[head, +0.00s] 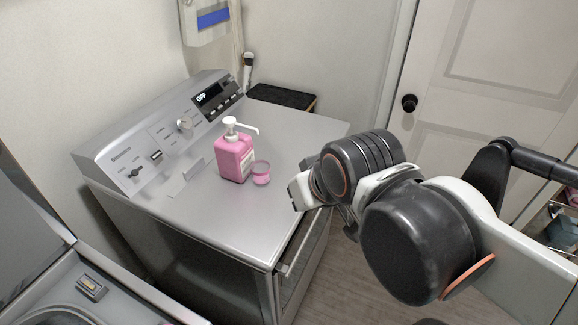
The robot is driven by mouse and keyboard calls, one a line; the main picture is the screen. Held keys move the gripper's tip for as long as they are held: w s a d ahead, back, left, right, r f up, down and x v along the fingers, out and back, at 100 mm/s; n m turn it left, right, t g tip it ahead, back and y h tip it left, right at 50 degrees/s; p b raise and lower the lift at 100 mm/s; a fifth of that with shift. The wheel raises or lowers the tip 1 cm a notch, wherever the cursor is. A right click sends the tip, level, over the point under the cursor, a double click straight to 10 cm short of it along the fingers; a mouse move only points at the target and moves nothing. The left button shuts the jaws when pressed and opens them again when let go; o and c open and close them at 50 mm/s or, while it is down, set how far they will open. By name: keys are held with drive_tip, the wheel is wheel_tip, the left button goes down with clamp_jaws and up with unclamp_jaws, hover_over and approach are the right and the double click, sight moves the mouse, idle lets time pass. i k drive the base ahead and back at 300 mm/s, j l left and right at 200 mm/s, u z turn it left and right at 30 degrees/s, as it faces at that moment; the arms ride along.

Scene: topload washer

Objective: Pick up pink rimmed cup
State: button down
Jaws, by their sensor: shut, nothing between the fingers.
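The pink rimmed cup (261,173) is small and looks translucent, with a darker pink rim.
The washer's control panel (165,128) rises at the back left. A dark tray-like item (282,96) lies behind the washer. An open-lidded machine (120,285) is at the lower left. A white door (480,100) stands at the right. The washer top's front is clear.

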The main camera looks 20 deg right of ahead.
sight(260, 169)
drive_tip(key=k+u, duration=0.1)
drive_tip(key=u, duration=0.35)
drive_tip(key=j+u, duration=0.1)
drive_tip(key=u, duration=0.35)
drive_tip(key=k+j+u, duration=0.1)
drive_tip(key=u, duration=0.35)
drive_tip(key=z, duration=1.4)
drive_tip(key=l+z, duration=0.35)
